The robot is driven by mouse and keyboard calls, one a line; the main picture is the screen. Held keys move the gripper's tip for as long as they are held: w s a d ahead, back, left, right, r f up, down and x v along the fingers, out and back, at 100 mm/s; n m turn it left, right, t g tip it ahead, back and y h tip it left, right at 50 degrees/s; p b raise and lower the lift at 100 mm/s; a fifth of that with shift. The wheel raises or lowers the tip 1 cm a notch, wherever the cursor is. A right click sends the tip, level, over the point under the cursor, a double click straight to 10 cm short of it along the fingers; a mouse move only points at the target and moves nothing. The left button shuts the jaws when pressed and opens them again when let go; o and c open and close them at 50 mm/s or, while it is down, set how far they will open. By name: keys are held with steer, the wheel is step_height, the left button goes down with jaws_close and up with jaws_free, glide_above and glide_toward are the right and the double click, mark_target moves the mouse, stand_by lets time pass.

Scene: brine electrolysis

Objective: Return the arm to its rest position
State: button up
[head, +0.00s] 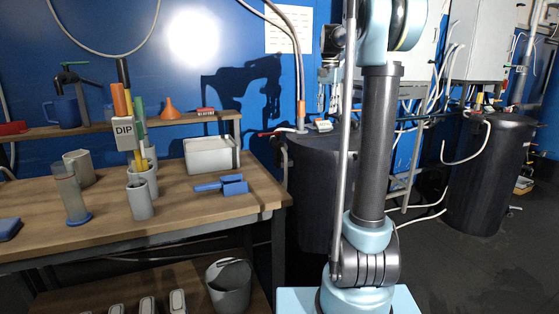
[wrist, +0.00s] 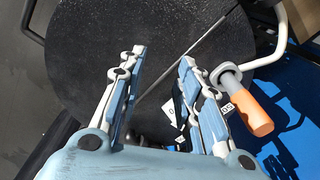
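My gripper (wrist: 163,80) shows in the wrist view with its two fingers spread apart and nothing between them. It is over the round black lid (wrist: 85,35) of a tank. An orange-handled thing (wrist: 252,112) with a grey collar lies just right of the right finger, apart from it.
A wooden workbench (head: 110,222) at left holds a blue scoop (head: 222,186), a white bin (head: 211,155), grey cups and a cylinder (head: 72,195). A second black tank (head: 487,175) stands at right. A grey bucket (head: 230,290) sits below the bench.

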steer(key=s+f+n, duration=0.2)
steer(key=s+f, duration=0.2)
steer(key=s, duration=0.9)
steer(key=s+f+n+t, duration=0.1)
steer(key=s+f+n, duration=0.5)
steer(key=s+f, duration=2)
steer(key=shift+s+t, duration=0.4)
steer(key=shift+s, duration=0.7)
